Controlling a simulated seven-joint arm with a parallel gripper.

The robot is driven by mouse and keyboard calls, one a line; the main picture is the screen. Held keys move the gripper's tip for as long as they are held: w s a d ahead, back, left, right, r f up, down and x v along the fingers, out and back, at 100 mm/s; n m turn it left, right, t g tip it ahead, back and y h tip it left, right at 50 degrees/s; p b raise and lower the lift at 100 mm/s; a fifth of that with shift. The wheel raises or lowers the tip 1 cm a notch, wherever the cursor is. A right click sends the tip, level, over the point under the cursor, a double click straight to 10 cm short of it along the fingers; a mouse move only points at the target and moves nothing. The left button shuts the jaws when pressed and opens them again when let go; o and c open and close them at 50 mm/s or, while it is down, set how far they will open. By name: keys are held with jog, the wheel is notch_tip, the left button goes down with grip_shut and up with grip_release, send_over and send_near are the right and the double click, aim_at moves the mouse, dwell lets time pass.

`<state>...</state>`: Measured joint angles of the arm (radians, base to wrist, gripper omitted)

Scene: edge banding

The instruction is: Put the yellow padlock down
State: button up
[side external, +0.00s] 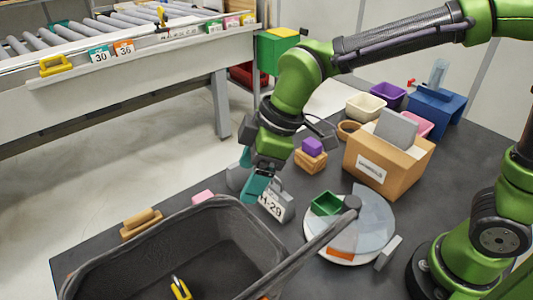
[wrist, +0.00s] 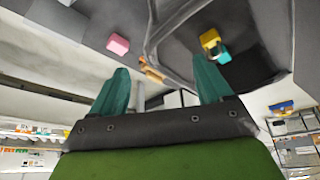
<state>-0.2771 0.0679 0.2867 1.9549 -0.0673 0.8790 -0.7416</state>
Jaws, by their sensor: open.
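A yellow padlock (side external: 181,289) lies inside the black basket (side external: 215,238) at the bottom of the side view, partly cut off by the frame's lower edge. In the wrist view a yellow piece that looks like this padlock (wrist: 210,38) sits in a dark bin area, with a teal piece (wrist: 223,56) touching or beside it. My gripper (side external: 254,178) has teal fingers, hangs above the table behind the basket's rim, and is apart from the padlock. In the wrist view my gripper's fingers (wrist: 160,80) are spread with nothing held between them.
A grey block labelled H-29 (side external: 276,205) stands right by my fingers. A round turntable (side external: 372,222) with a green tray (side external: 326,204) is to the right. A cardboard box (side external: 385,172) and small bins stand behind. A pink block (side external: 203,197) is near the basket rim.

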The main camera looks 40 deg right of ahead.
jog(key=s+d+r+m+t, duration=0.1)
jog(key=s+d+m, duration=0.2)
jog(key=d+m, duration=0.2)
jog(key=s+d+r+m+t+h, duration=0.1)
jog(key=s+d+r+m+t, duration=0.1)
jog(key=d+m, duration=0.3)
jog(key=s+d+r+m+t, duration=0.1)
jog(key=s+d+m, duration=0.4)
jog(key=d, duration=0.5)
jog(key=shift+d+r+h, duration=0.25)
jog(key=shift+d+h, duration=0.05)
